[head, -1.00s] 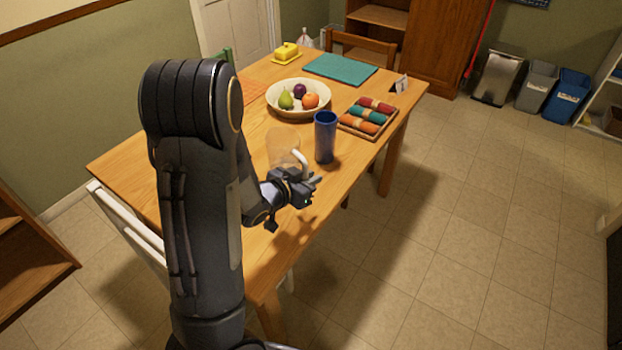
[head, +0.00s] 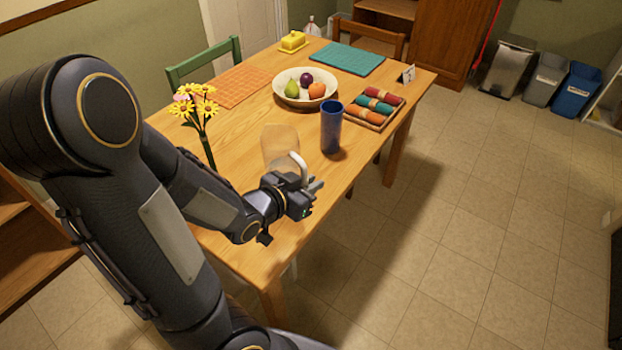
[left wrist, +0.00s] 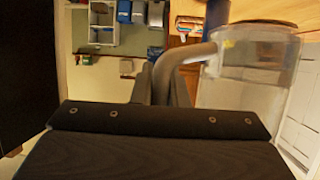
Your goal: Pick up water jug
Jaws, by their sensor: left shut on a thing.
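The water jug (head: 279,146) is clear with a pale curved handle, and it appears upright over the near part of the wooden table in the head view. My left gripper (head: 306,187) is shut on its handle. In the left wrist view the jug's clear body (left wrist: 248,75) fills the right side, and its grey handle (left wrist: 185,57) runs down between the fingers (left wrist: 160,85). I cannot tell whether the jug's base touches the table. My right gripper is not in view.
A blue tumbler (head: 331,128) stands close right of the jug. Beyond are a fruit bowl (head: 301,101) and a tray of rolled napkins (head: 374,122). Yellow flowers (head: 195,103) stand left, near my arm. Bare tabletop (head: 225,150) lies between flowers and jug.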

